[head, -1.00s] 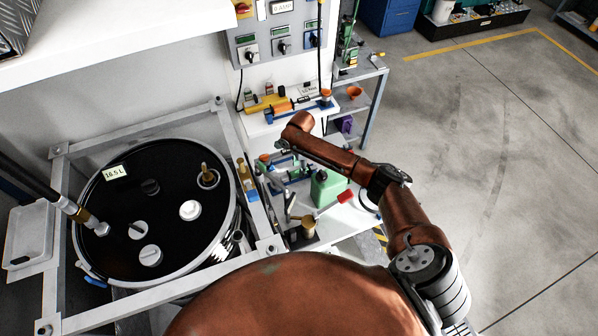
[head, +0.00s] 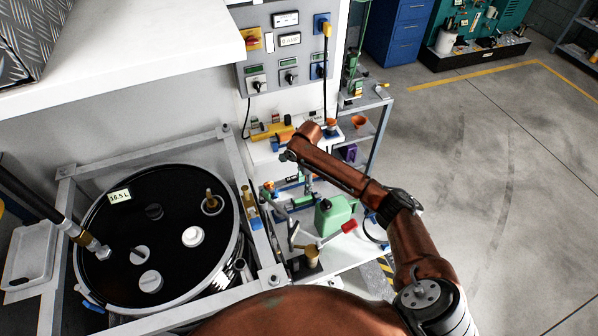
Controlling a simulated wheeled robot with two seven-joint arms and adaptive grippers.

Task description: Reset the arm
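My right arm, rust-brown, reaches in from the lower right over the white work surface. Its far end bends near the yellow tool on the bench. My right gripper (head: 289,157) shows only as a small dark part at that end; its fingers cannot be made out, and nothing is clearly held in it. My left gripper is out of view. A black-topped round tank (head: 157,236) with white and black caps and a "16.5 L" label stands in a grey metal frame (head: 150,145) on the left.
A green can (head: 332,216) and a red-ended lever (head: 348,227) lie beneath my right arm. A control panel (head: 288,60) hangs on the wall behind. A grey shelf rack (head: 376,125) stands right of it. The floor (head: 500,190) at right is open.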

